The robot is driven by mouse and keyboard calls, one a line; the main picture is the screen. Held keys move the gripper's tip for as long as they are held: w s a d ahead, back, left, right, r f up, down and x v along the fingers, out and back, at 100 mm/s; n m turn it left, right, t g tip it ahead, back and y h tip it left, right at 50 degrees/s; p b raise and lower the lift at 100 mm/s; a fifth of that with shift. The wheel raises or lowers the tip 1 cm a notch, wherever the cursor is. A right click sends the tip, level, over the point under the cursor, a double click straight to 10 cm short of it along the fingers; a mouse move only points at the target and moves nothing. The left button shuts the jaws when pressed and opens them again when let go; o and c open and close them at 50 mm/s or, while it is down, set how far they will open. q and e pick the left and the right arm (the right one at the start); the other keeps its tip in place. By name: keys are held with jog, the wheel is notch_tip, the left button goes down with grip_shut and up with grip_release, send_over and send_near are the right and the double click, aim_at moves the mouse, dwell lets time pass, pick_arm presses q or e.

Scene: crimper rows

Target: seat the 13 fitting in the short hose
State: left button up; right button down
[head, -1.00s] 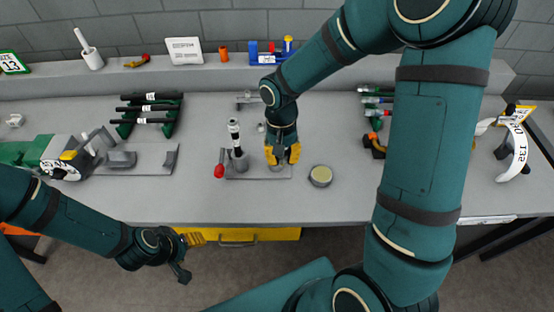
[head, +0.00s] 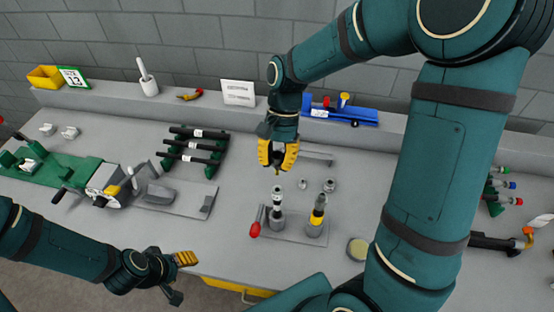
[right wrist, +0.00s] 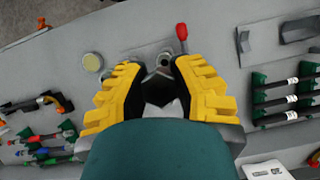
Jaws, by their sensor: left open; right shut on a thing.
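My right gripper (head: 277,163) is shut on a small grey metal piece with a dark opening, which looks like a fitting (right wrist: 160,88), held above the bench behind the fixture plate. The fingers hide most of it, and its size cannot be read. On the fixture plate (head: 290,233), a black-and-white upright piece (head: 276,200) stands in the left holder beside a red-knobbed lever (head: 255,229). An upright piece with a yellow band (head: 317,212) stands in the right holder. I cannot tell which is the short hose. My left gripper (head: 183,278) is open and empty at the front edge.
Two small metal fittings (head: 329,185) stand behind the plate. A green rack (head: 210,171) holds black labelled hoses. A green-framed card reading 13 (head: 75,77) and a blue tray (head: 340,115) are on the back ledge. A round pale-topped disc (head: 357,248) lies right of the plate.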

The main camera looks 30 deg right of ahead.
jog(key=shift+s, duration=0.1)
jog(key=shift+f, duration=0.1)
jog(key=b, duration=0.4)
send_over(276, 193)
jog(key=shift+w+d+f, duration=0.1)
jog(key=shift+f, duration=0.85)
jog(key=shift+w+d+f, duration=0.15)
jog(key=shift+f, duration=0.75)
jog(key=shift+w+d+f, duration=0.1)
jog(key=shift+f, duration=0.85)
jog(key=shift+p, duration=0.65)
jog(key=shift+f+b, duration=1.45)
jog(key=shift+f, duration=0.8)
jog(key=c, duration=0.8)
grip_release()
jog(key=shift+o, duration=0.2)
